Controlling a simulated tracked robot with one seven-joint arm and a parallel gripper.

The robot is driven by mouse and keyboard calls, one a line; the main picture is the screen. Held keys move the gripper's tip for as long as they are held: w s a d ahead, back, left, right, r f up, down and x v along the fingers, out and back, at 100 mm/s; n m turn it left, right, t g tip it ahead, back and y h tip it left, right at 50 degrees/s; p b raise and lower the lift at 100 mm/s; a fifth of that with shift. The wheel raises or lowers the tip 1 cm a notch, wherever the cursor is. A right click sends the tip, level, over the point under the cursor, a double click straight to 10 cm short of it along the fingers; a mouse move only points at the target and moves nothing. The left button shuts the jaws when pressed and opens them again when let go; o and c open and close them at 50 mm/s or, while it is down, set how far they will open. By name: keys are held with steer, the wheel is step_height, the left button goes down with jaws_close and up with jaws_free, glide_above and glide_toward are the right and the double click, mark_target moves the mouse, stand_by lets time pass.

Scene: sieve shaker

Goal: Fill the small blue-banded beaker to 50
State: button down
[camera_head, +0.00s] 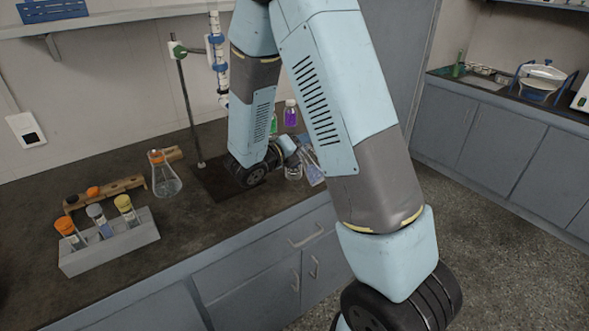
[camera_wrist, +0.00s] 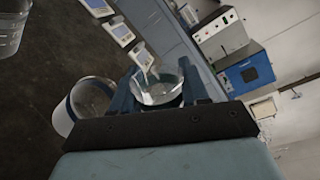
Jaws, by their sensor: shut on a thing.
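My gripper (camera_wrist: 160,94) is shut on a clear glass vessel (camera_wrist: 158,84), which sits between its two dark fingers in the wrist view. The vessel has a rounded body and a narrower part pointing away; its fill cannot be read. In the head view my gripper (camera_head: 291,150) is at the bench's right part, and the tilted glass (camera_head: 311,168) shows beside it. A blue-banded beaker (camera_wrist: 72,113) stands left of the gripper in the wrist view, apart from the held glass. A small glass (camera_head: 293,173) below the gripper in the head view may be it. Its level cannot be told.
Another glass (camera_wrist: 9,34) is cut off at the wrist view's top left. A conical flask (camera_head: 165,180) with an orange collar, a rack (camera_head: 110,252) of capped tubes and a stand rod (camera_head: 188,110) are left of my arm. A purple bottle (camera_head: 291,115) stands behind the gripper.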

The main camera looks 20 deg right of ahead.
steer(key=shift+w+n+g+p, duration=0.1)
steer(key=shift+n+g+p, duration=0.2)
steer(key=shift+n+p, duration=0.9)
stand_by(2.4)
steer(key=shift+w+a+r+n, duration=0.1)
steer(key=shift+w+r+n, duration=0.1)
steer(key=shift+n, duration=0.3)
stand_by(1.6)
steer(key=shift+f+n+g, duration=0.3)
steer(key=shift+f+n, duration=0.2)
steer(key=shift+n, duration=0.2)
stand_by(1.6)
